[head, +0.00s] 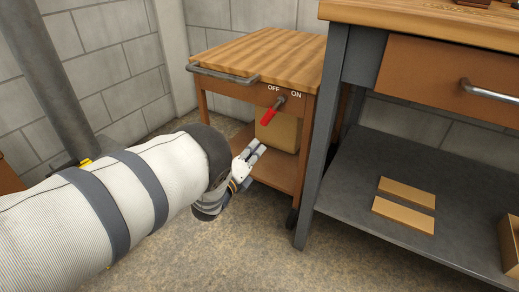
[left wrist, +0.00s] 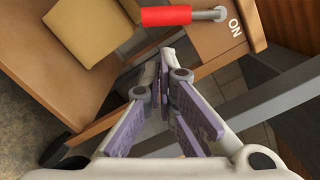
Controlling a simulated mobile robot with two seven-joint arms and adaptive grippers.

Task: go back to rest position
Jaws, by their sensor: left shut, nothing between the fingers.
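My left gripper (head: 257,150) is in front of the small wooden cart (head: 262,55), just below a red-handled lever (head: 270,114) on the cart's front. Its fingers are shut with nothing between them. The lever's handle slants down and left, below the OFF and ON labels. In the left wrist view, the red handle (left wrist: 166,16) lies beyond the tips of my left gripper (left wrist: 166,55), with a visible gap. My right gripper is not in view.
A workbench (head: 420,18) with a drawer and grey lower shelf (head: 400,180) stands right of the cart. Two flat boards (head: 405,204) lie on that shelf. A tan box (head: 279,133) sits on the cart's lower shelf. The floor in front is clear.

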